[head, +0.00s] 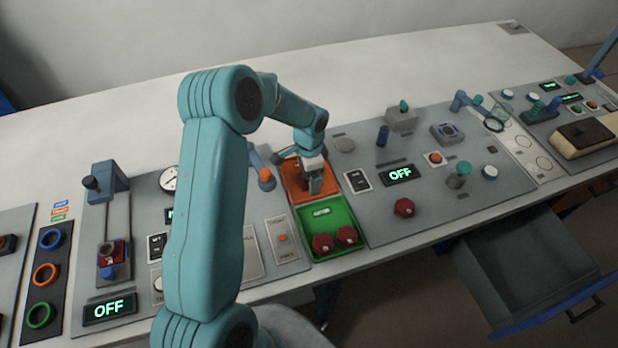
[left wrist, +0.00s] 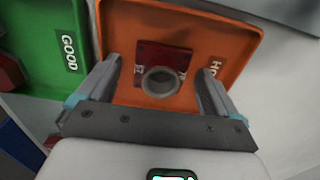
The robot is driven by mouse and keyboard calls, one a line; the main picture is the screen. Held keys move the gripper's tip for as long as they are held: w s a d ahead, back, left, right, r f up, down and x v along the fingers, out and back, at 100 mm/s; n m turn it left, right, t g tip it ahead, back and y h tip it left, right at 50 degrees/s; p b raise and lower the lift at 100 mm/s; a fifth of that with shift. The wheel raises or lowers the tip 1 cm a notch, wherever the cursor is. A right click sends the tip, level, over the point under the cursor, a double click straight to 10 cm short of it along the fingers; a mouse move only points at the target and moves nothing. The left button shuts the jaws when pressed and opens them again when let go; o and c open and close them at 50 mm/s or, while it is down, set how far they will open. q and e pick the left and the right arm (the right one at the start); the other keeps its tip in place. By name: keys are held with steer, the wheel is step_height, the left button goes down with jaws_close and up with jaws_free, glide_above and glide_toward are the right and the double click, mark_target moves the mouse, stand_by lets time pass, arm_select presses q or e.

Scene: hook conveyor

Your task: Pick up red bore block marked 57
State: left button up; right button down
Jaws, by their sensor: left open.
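The red bore block (left wrist: 150,52) lies in the orange tray (left wrist: 222,25), seen in the left wrist view. It is a dark red square with a grey round bore ring, and small white marks on both sides that I cannot read surely. My left gripper (left wrist: 158,68) is open, with one finger on either side of the block and no clear contact. In the head view my left gripper (head: 315,183) points down over the orange tray (head: 291,168) and hides most of the block. My right gripper is not in view.
The green tray (head: 312,222), marked GOOD in the wrist view, adjoins the orange one and holds two dark red knobbed pieces (head: 334,240). Another red piece (head: 403,208) sits on the right panel. A slide fixture (head: 108,225) holds a red block at left. An open drawer (head: 530,265) juts out below.

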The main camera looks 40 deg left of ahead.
arm_select(q)
steer(key=shift+w, duration=0.1)
steer(key=c, duration=1.4)
steer(key=shift+o, duration=0.2)
